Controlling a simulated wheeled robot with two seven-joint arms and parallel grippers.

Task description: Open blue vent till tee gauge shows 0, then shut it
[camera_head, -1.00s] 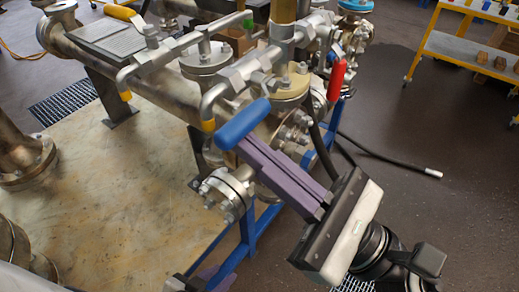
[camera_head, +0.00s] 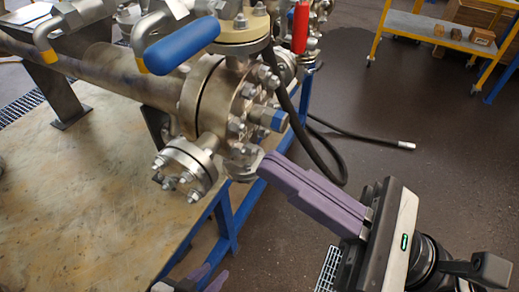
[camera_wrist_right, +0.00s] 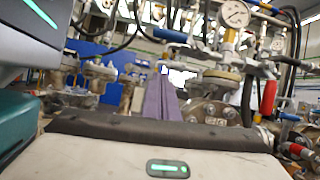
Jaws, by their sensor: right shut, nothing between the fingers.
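The blue vent handle (camera_head: 181,46) sits at the upper left of the head view, slanting up to the right. It also shows in the wrist view (camera_wrist_right: 170,35). My right gripper (camera_head: 264,166) is shut and empty, with its purple fingers below and right of the blue handle, clear of it and near the flanged vessel (camera_head: 215,95). Its fingers also show in the wrist view (camera_wrist_right: 165,92). A round white-faced gauge (camera_wrist_right: 234,14) is at the top of the wrist view; its reading is too small to tell. My left gripper (camera_head: 210,279) is partly visible at the bottom edge.
A red handle (camera_head: 300,27) hangs right of the blue one. A small bolted flange (camera_head: 186,170) juts out below the vessel. A black hose (camera_head: 340,135) runs across the floor. A yellow-framed cart (camera_head: 440,30) stands at the back right. Floor right of the skid is largely open.

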